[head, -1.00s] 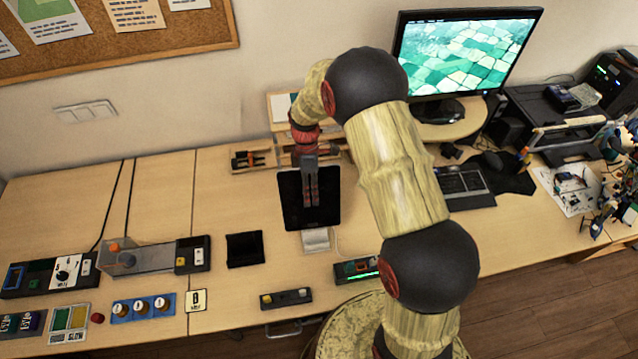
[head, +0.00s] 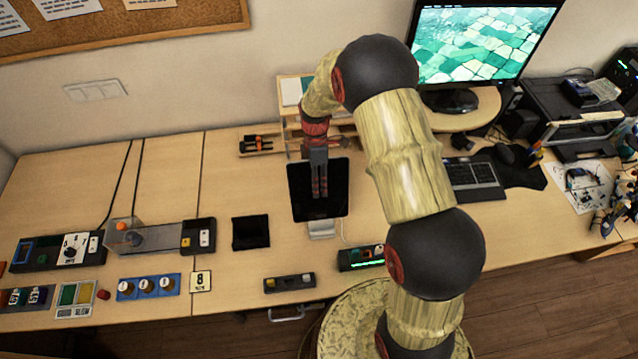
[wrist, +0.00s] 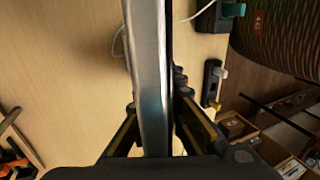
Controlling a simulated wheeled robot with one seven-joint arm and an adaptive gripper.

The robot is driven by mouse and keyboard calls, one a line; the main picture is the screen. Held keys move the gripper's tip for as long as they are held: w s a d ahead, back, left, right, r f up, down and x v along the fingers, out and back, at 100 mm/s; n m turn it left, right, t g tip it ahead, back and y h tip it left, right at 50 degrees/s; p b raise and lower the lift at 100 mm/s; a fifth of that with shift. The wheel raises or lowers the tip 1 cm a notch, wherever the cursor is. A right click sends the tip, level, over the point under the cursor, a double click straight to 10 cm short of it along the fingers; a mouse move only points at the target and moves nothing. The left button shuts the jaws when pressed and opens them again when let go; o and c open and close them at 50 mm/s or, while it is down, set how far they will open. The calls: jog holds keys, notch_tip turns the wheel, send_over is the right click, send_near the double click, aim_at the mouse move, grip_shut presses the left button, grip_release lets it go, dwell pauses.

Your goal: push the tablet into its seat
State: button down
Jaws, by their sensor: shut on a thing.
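The black tablet (head: 335,190) stands near the middle of the desk in the head view. My gripper (head: 320,192) comes down from behind and is shut on the tablet. In the wrist view the tablet (wrist: 148,70) shows edge-on as a pale grey band between the two fingers (wrist: 157,122). A small light stand (head: 321,229) shows just below the tablet's lower edge in the head view. The tablet hides most of the stand, and I cannot tell whether its lower edge touches the seat. A thin white cable lies beside the stand.
A black square pad (head: 250,232) lies left of the tablet. A dark box with green lights (head: 362,257) and a small two-knob box (head: 290,283) are in front. A wooden organiser (head: 262,146) stands behind. The keyboard (head: 473,180) is to the right.

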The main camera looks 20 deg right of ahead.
aim_at(320, 201)
jog(key=shift+b+x, duration=0.55)
jog(key=shift+x, duration=1)
jog(key=shift+b+x, duration=0.3)
jog(key=shift+x, duration=0.9)
dwell(1.0)
jog(key=c, duration=1.9)
grip_release()
jog(key=shift+o, duration=0.4)
jog(key=v, duration=1.2)
jog(key=shift+a, duration=0.1)
